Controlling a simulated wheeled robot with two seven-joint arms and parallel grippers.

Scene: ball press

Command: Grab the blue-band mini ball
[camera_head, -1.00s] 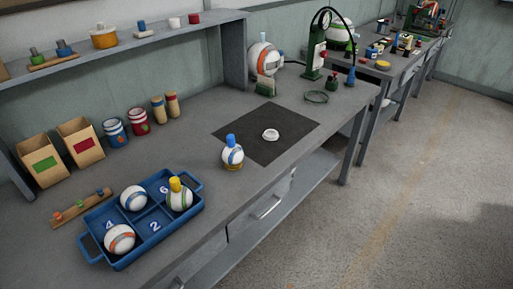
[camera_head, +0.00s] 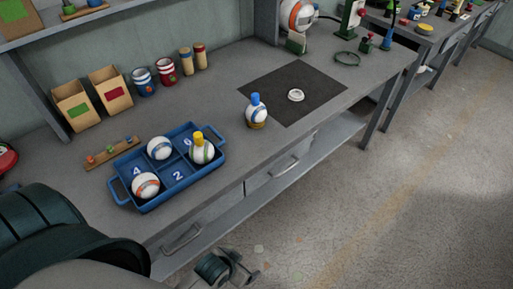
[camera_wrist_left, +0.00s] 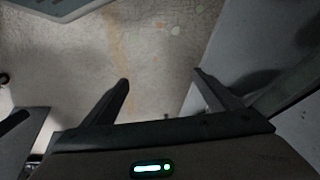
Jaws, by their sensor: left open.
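A small white ball with a blue band (camera_head: 159,148) sits in the back of the blue tray (camera_head: 118,196). Beside it in the tray are a ball with an orange band (camera_head: 145,185) and a yellow-capped ball with a green band (camera_head: 202,152). A blue-capped white ball with blue markings (camera_head: 256,108) stands upright on a gold base outside the tray. My left gripper (camera_head: 248,267) is open and empty, low in front of the bench and apart from the balls. In the left wrist view its spread fingers (camera_wrist_left: 161,78) have floor beyond them. My right gripper is out of view.
A dark mat (camera_head: 293,84) with a white ring (camera_head: 296,95) lies right of the tray. Cans, boxes and a peg strip (camera_head: 112,151) stand behind it. The bench front edge and drawers are near my left gripper; the floor (camera_head: 400,200) on the right is clear.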

